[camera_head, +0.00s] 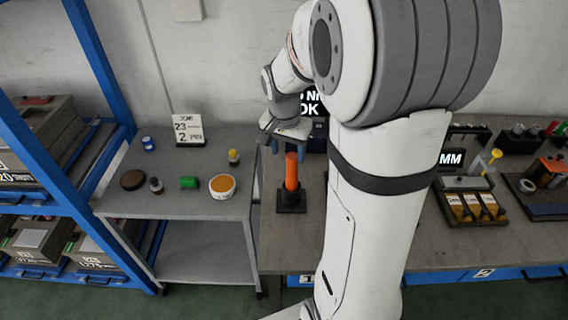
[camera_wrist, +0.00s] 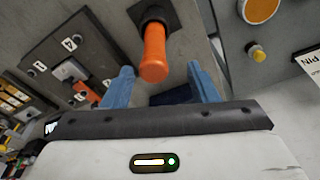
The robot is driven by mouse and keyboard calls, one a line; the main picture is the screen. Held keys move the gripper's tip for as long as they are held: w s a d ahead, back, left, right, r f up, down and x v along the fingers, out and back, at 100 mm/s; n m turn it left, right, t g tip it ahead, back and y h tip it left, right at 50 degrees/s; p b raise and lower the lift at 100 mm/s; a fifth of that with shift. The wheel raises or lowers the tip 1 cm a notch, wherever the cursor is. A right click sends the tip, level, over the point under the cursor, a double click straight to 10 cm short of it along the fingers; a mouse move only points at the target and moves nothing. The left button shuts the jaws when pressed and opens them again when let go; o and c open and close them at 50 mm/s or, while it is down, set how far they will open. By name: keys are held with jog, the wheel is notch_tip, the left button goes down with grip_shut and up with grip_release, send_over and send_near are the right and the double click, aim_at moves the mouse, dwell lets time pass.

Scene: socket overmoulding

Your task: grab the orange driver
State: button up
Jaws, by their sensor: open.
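The orange driver (camera_head: 291,172) stands upright in a dark square holder (camera_head: 291,200) near the left end of the workbench. It also shows in the wrist view (camera_wrist: 154,52), with its orange end toward me and its holder (camera_wrist: 154,16) behind it. My gripper (camera_head: 271,146) is beside the driver's upper part, up and to its left in the head view. In the wrist view my gripper (camera_wrist: 160,80) has its two blue fingers wide apart, with the orange end showing between them and nothing held.
A grey cart (camera_head: 165,205) left of the bench holds a white bowl (camera_head: 222,194), a green piece (camera_head: 189,183) and small bottles. A blue rack (camera_head: 95,60) stands at the far left. Fixtures, including an orange-topped one (camera_head: 546,172), crowd the bench's right. My arm hides the middle.

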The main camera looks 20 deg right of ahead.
aim_at(292, 165)
jog(key=f, duration=0.2)
jog(key=d+f, duration=0.1)
jog(key=f, duration=0.1)
jog(key=f+p, duration=0.1)
jog(key=f, duration=0.2)
jog(key=shift+w+d, duration=0.2)
jog(key=shift+d, duration=0.1)
grip_shut()
